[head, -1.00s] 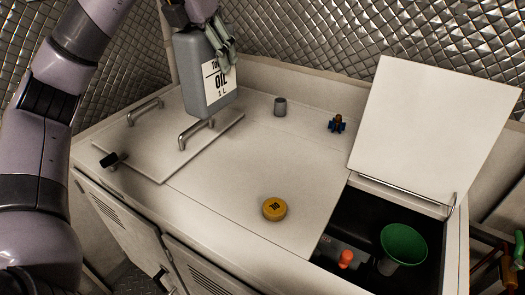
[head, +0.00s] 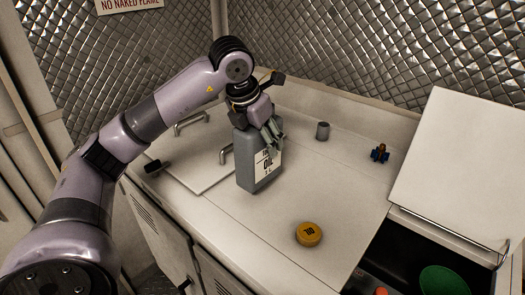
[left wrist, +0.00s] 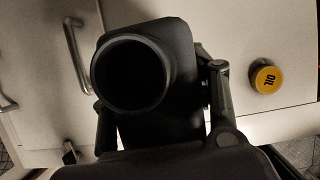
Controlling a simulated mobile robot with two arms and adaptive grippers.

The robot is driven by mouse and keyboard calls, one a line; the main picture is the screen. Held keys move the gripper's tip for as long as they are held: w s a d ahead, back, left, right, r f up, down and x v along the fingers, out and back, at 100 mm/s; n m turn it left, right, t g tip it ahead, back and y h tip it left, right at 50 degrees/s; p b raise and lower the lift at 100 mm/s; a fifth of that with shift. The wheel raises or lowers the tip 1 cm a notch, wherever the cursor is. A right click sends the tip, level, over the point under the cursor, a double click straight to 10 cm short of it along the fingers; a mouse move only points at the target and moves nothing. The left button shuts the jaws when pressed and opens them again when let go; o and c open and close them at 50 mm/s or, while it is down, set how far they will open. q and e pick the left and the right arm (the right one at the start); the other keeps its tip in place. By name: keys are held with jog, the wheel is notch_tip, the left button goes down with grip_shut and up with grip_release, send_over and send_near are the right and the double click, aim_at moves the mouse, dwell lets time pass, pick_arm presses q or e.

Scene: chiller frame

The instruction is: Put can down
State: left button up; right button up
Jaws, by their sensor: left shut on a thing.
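The grey oil can (head: 259,166), with a white OIL label, is upright at the middle of the cabinet top, near the left panel's handle. Its base looks at or very close to the surface; I cannot tell for sure that it touches. My left gripper (head: 270,137) is shut on the can near its top. In the left wrist view the can's open round mouth (left wrist: 132,75) faces the camera, with the left gripper's fingers on both sides of the can. The yellow OIL cap (head: 309,234) lies on the cabinet top, right of the can; it also shows in the left wrist view (left wrist: 266,79).
A raised white lid (head: 452,165) is at the right, by an open bay with a green funnel (head: 446,281). The surface around the cap is clear.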

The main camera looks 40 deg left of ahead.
aim_at(262, 153)
pick_arm(q)
notch_tip(262, 153, down, 3)
jog(key=shift+f+p, duration=0.15)
jog(key=shift+p, duration=0.15)
jog(key=shift+f, duration=0.2)
jog(key=shift+f, duration=0.15)
jog(key=o, duration=1.7)
